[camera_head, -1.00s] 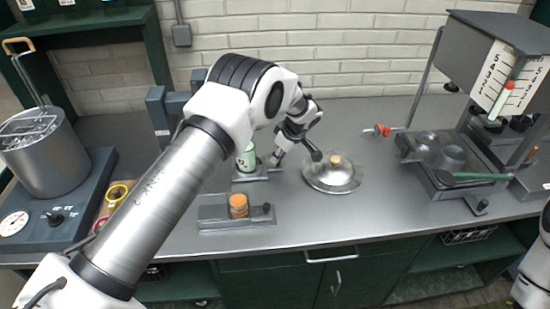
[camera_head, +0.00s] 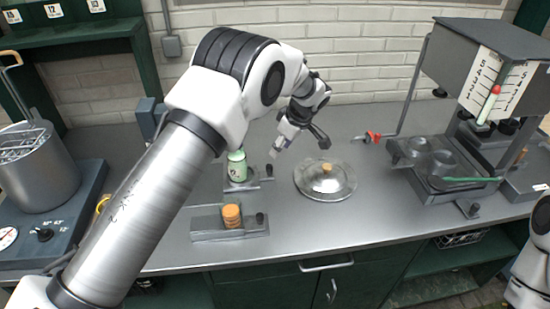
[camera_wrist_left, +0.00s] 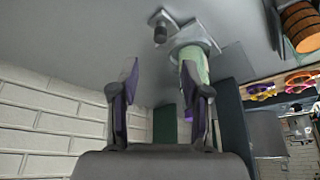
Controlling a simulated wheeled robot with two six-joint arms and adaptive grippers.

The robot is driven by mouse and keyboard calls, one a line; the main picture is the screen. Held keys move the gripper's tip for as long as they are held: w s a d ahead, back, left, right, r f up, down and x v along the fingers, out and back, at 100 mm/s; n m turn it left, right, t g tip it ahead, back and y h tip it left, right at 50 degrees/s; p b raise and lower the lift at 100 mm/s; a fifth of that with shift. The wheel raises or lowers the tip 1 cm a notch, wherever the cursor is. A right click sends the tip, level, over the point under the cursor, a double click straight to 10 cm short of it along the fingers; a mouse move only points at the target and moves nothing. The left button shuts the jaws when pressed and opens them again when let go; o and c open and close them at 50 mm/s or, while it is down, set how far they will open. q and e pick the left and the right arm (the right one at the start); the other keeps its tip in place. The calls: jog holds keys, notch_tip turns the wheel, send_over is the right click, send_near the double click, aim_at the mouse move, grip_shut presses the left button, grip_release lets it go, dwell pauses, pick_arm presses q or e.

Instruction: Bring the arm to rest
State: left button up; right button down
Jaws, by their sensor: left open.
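My left gripper (camera_head: 298,146) is open and empty, raised above the grey bench between a pale green can and a round glass lid. In the left wrist view its two fingers (camera_wrist_left: 160,78) stand apart with nothing between them. The can (camera_head: 237,166) stands upright in a small metal holder (camera_head: 262,182); in the wrist view the can (camera_wrist_left: 194,62) shows partly behind the right finger. The lid (camera_head: 325,182), with an orange-brown knob, lies on the bench. My right gripper is out of view; only part of my right arm shows at the right edge.
A metal fixture (camera_head: 210,228) with an orange-brown stack (camera_head: 231,215) sits in front of the can. A steel pot (camera_head: 45,170) stands at left. A machine with a scale plate (camera_head: 492,82) stands at right. Bench around the lid's front is clear.

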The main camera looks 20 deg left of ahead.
pick_arm(q)
jog(key=shift+v, duration=0.8)
